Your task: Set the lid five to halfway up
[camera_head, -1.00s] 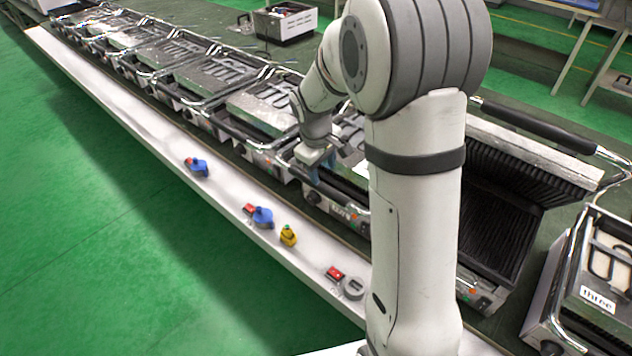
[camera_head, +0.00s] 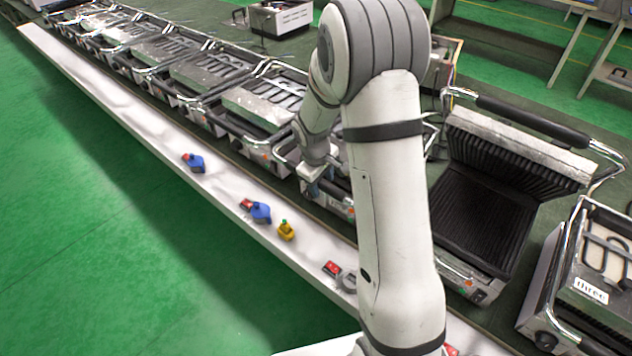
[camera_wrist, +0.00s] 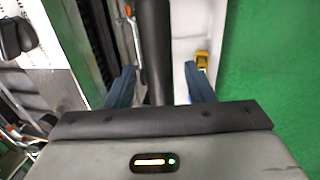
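My gripper (camera_head: 314,180) is at the front of a grill (camera_head: 340,205) in the row, largely hidden behind my arm. I cannot read a number on this grill, and its lid angle is hidden. In the wrist view a black lid handle bar (camera_wrist: 155,50) runs between the two blue fingers of my gripper (camera_wrist: 160,88). The fingers are apart, with gaps showing on both sides of the bar. I cannot tell how deep the bar sits between them.
An open grill (camera_head: 485,210) with a raised ribbed lid stands right of my arm. A grill labelled "three" (camera_head: 592,290) is at far right. Blue knobs (camera_head: 261,212) and a yellow knob (camera_head: 286,230) lie on the white ledge (camera_head: 120,115). Green floor in front is clear.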

